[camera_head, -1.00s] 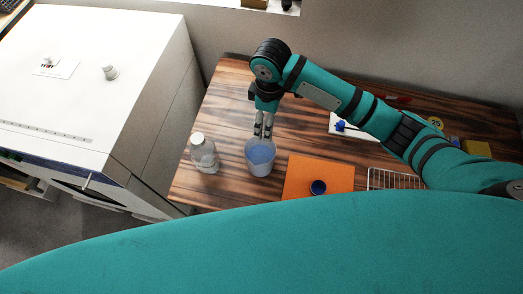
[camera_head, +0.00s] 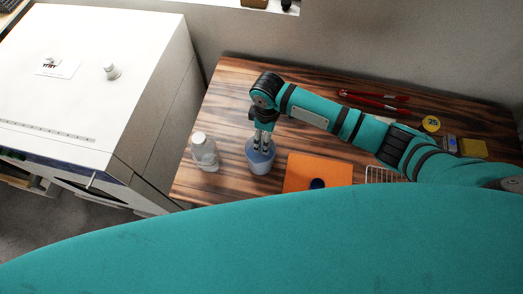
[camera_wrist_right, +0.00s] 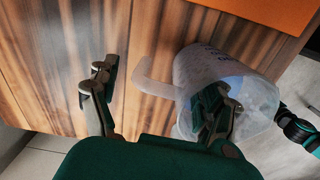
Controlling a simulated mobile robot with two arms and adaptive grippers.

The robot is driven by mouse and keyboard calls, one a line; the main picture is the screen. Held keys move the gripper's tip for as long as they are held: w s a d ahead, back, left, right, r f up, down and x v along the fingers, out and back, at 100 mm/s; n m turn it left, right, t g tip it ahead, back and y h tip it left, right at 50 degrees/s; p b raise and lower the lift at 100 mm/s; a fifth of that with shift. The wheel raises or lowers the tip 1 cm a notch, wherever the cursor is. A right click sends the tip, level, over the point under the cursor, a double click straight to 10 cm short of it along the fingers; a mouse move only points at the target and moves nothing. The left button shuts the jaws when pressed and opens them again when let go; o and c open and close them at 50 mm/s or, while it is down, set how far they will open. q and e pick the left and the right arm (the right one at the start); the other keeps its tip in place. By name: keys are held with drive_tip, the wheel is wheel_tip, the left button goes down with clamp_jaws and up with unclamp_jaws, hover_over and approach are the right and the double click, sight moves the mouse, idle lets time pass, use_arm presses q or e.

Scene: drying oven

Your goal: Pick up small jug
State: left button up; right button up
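The small jug (camera_head: 262,168) is a translucent pale cup standing upright near the table's front left, right of a bottle. My right gripper (camera_head: 262,143) points down over it, with its fingers at the jug's mouth. In the right wrist view, the gripper (camera_wrist_right: 160,84) is open. One finger reaches inside the mouth of the jug (camera_wrist_right: 200,66); the other is outside, beyond the handle (camera_wrist_right: 150,82). The handle and jug wall lie between the fingers, with a visible gap to the outer finger. My left gripper is not in view.
A clear bottle with a white cap (camera_head: 204,153) stands just left of the jug. An orange mat (camera_head: 318,170) lies to the right, with a dark blue round item (camera_head: 317,184). A wire rack (camera_head: 382,175) is farther right. The white oven (camera_head: 110,90) stands left of the table (camera_head: 225,105).

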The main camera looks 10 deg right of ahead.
drive_tip(key=c, duration=1.6)
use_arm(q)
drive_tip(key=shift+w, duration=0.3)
use_arm(e)
drive_tip(key=shift+r, duration=0.2)
drive_tip(key=shift+r+b, duration=0.35)
drive_tip(key=shift+r, duration=0.75)
use_arm(q)
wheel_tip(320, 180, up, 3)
drive_tip(key=p, duration=0.3)
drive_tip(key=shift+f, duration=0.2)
use_arm(e)
drive_tip(key=s+a+r, duration=0.3)
drive_tip(key=s, duration=0.4)
drive_tip(key=s+a+r, duration=0.3)
drive_tip(key=s+a, duration=0.1)
drive_tip(key=s, duration=0.3)
drive_tip(key=shift+a+r, duration=0.25)
